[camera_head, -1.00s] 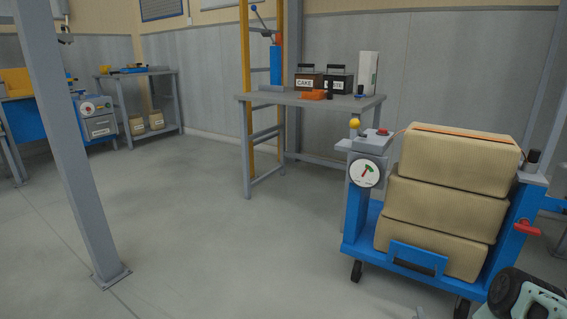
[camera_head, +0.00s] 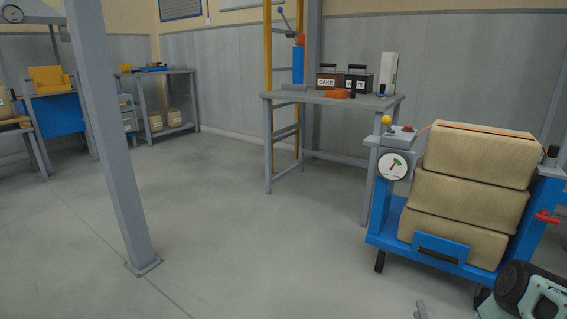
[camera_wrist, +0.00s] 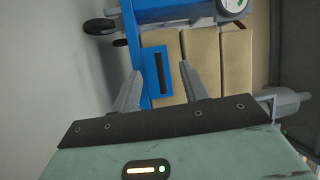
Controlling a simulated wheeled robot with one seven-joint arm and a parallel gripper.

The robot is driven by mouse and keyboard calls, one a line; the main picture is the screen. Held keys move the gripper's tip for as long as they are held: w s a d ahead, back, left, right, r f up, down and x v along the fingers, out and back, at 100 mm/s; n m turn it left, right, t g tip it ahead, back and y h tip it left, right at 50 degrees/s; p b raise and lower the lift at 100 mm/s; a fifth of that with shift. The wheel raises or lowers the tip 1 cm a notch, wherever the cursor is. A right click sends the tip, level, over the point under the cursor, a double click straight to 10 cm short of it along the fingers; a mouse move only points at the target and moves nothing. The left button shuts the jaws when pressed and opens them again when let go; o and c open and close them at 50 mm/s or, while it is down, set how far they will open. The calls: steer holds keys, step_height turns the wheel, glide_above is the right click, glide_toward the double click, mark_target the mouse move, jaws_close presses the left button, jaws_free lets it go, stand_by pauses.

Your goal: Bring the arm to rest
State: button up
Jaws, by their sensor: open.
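My gripper (camera_wrist: 163,92) shows in the wrist view with its two fingers spread apart and nothing between them. Beyond the fingers is the blue cart (camera_wrist: 160,12) with its stacked tan sacks (camera_wrist: 202,60), seen turned sideways. In the head view a green and black part of my arm (camera_head: 535,295) shows at the bottom right corner, in front of the blue cart (camera_head: 440,248). The gripper fingers are mostly out of that view; a small grey tip shows at the bottom edge.
Tan sacks (camera_head: 470,195) are stacked on the cart, close to my arm. A grey table (camera_head: 335,98) with boxes stands behind it. A grey post (camera_head: 108,150) rises at left. A shelf (camera_head: 160,73) stands at the back. The floor (camera_head: 220,230) between post and cart is clear.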

steer(key=w+a+r+n+g+y, duration=0.4)
steer(key=w+a+r+n+y, duration=0.25)
steer(key=w+a+r, duration=0.45)
steer(key=s+a+r+n+g+y+p, duration=0.1)
steer(key=s+a+r+n+g, duration=0.25)
steer(key=a+r, duration=0.4)
steer(key=s+a+r+n+g, duration=0.35)
steer(key=a+r+n, duration=0.2)
steer(key=a, duration=0.25)
steer(key=s+a+r+n+g, duration=0.25)
steer(key=s+r, duration=0.25)
steer(key=s, duration=0.3)
steer(key=s+a+r+n+g, duration=0.2)
steer(key=s+r+n, duration=0.15)
steer(key=s, duration=0.45)
steer(key=s+d+r+n+g+h+p, duration=0.1)
steer(key=s+d+r+n, duration=0.15)
steer(key=s, duration=0.45)
steer(key=s+d+r+n+g+h, duration=0.1)
steer(key=s+r+g+h, duration=0.15)
steer(key=s, duration=0.55)
steer(key=s+d+r+n+p, duration=0.1)
steer(key=s+r, duration=0.3)
steer(key=s, duration=0.3)
step_height(320, 180, up, 37)
steer(key=p, duration=3.7)
steer(key=shift+d, duration=0.15)
steer(key=shift+w+f, duration=0.1)
